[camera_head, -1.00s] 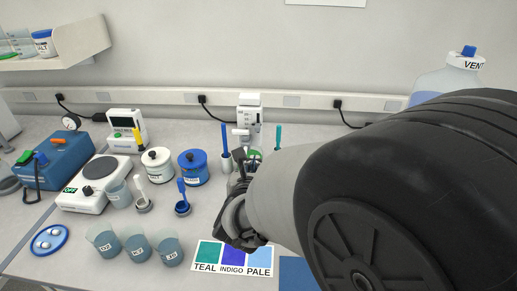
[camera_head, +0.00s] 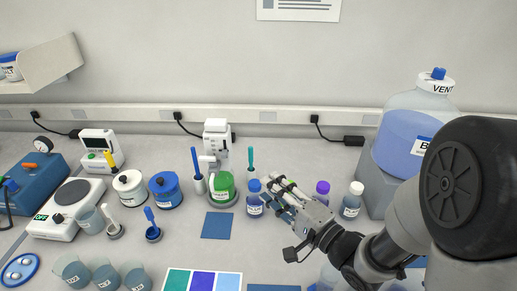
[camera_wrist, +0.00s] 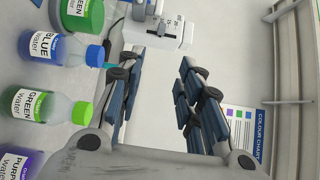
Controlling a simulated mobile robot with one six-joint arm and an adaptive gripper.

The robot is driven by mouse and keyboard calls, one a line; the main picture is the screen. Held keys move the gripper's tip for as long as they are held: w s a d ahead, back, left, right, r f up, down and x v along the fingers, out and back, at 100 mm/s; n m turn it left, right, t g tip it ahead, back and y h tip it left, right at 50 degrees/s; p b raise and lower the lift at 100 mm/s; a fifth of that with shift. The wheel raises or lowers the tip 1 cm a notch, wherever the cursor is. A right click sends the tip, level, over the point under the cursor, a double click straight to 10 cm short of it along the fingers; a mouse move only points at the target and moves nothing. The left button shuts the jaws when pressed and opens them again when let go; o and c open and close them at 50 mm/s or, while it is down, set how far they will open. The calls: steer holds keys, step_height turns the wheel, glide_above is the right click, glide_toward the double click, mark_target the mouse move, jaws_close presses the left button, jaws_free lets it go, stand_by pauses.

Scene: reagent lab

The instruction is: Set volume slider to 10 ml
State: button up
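The white dispenser (camera_head: 217,143) stands at the back of the bench, with a green jar (camera_head: 222,187) below its spout. Its upper part (camera_wrist: 168,28) shows at the top of the wrist view with small scale markings; the slider's setting is too small to read. My gripper (camera_head: 277,192) is to the right of the dispenser and nearer the camera, apart from it. In the wrist view my gripper (camera_wrist: 162,85) has its two dark blue-padded fingers spread with nothing between them. In the head view it overlaps the green water bottle (camera_wrist: 42,106), partly hiding it.
A blue water bottle (camera_head: 254,203) is close to my fingertips in the head view. Purple-capped (camera_head: 322,192) and white-capped (camera_head: 350,204) bottles stand right, before a large VENT carboy (camera_head: 405,135). A blue mat (camera_head: 216,226) lies clear; jars and beakers fill the left.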

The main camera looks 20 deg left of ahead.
mark_target(223, 153)
steer(key=w+a+b, duration=0.1)
steer(key=w+a, duration=0.2)
steer(key=a, duration=0.4)
steer(key=w+a+n+b, duration=0.1)
steer(key=w+a, duration=0.3)
steer(key=a, duration=0.4)
steer(key=shift+g+b, duration=0.4)
steer(key=shift+b, duration=0.15)
jaws_close()
steer(key=shift+f, duration=0.1)
